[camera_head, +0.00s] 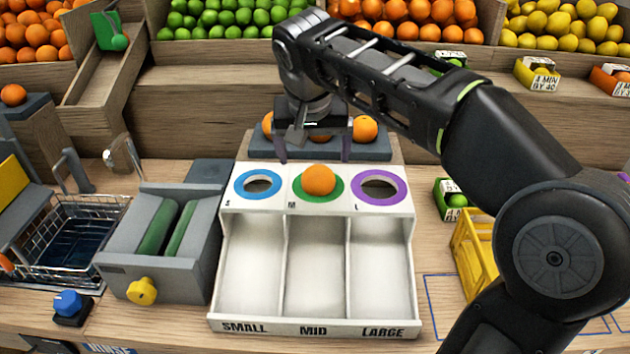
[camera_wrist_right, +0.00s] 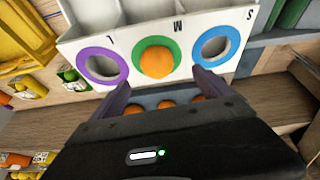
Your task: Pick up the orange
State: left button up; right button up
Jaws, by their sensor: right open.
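An orange (camera_head: 319,180) sits on the green middle ring, marked M, of the white sorting box (camera_head: 317,329). It also shows in the right wrist view (camera_wrist_right: 157,61). My right gripper (camera_head: 315,156) is open, with its fingers pointing down behind the rings and apart from that orange. In the right wrist view its two fingers (camera_wrist_right: 158,88) spread to either side of the middle ring, with nothing between them. Several more oranges sit on a grey rack behind; one (camera_head: 364,129) shows right of the gripper, others are partly hidden by it. My left gripper is not in view.
The blue ring (camera_head: 258,197) and purple ring (camera_head: 397,197) are empty, as are the three compartments below. A grey roller machine (camera_head: 160,250) and a wire basket (camera_head: 70,215) stand left. A yellow crate (camera_head: 466,250) is right, partly behind my arm. Fruit bins line the back.

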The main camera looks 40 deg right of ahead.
aim_at(318, 172)
jog(key=shift+x, duration=1.35)
jog(key=x, duration=0.4)
jog(key=shift+s+d+f+p, duration=0.1)
jog(key=shift+s+d+p, duration=0.1)
jog(key=shift+s+p, duration=0.1)
jog(key=shift+w+d+f, duration=0.1)
jog(key=shift+w+f, duration=0.1)
jog(key=shift+f, duration=0.3)
jog(key=shift+c, duration=0.3)
